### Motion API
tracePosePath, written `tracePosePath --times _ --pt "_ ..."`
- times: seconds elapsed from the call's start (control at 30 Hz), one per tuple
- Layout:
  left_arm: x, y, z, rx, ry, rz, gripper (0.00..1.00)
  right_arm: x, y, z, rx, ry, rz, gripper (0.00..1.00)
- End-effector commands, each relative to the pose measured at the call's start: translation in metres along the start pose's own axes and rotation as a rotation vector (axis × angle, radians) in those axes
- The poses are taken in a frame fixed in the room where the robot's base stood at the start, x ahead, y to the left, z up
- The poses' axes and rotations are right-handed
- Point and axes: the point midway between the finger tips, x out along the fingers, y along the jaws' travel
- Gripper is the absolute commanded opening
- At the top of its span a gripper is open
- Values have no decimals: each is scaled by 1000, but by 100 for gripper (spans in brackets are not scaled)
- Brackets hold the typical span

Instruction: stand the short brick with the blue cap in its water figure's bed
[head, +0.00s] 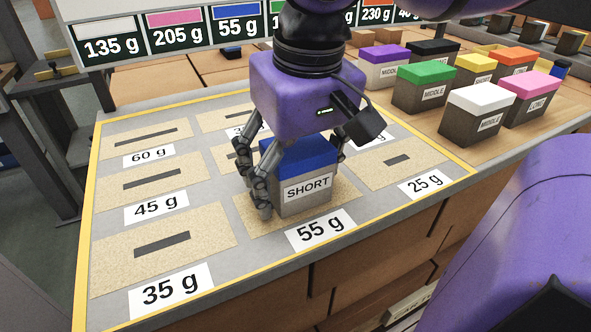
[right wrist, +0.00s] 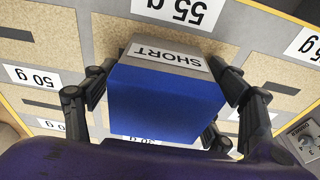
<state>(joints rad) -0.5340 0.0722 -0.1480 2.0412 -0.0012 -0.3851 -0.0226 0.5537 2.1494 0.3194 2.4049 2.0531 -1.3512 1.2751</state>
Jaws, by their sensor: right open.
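The short brick (head: 303,205) is grey with a blue cap and a SHORT label. It stands upright on the sandy bed (head: 262,228) behind the 55 g label (head: 320,229). In the right wrist view the brick (right wrist: 168,98) fills the middle, blue cap towards the camera. My right gripper (head: 299,180) is over the brick from above, its open fingers on either side of it; the right wrist view also shows the fingers (right wrist: 165,85) left and right of the brick. The base of the brick is partly hidden by the fingers. The sign (head: 238,27) pairs blue with 55 g. My left gripper is not in view.
Other beds surround it: 35 g (head: 165,245), 45 g (head: 150,186), 60 g (head: 147,140) and 25 g (head: 398,163), all empty. Several capped bricks stand to the right, the white-capped one (head: 478,115) nearest. The table's front edge is close.

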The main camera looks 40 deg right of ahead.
Motion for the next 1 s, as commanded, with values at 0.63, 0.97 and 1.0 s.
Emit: tracePosePath --times 0.63,0.97,1.0 --pt "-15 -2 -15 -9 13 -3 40 -101 0 -1 1 6 -1 77" --pt "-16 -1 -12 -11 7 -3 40 -123 0 0 -1 0 0 77" --pt "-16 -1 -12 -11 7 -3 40 -123 0 0 -1 0 0 77"
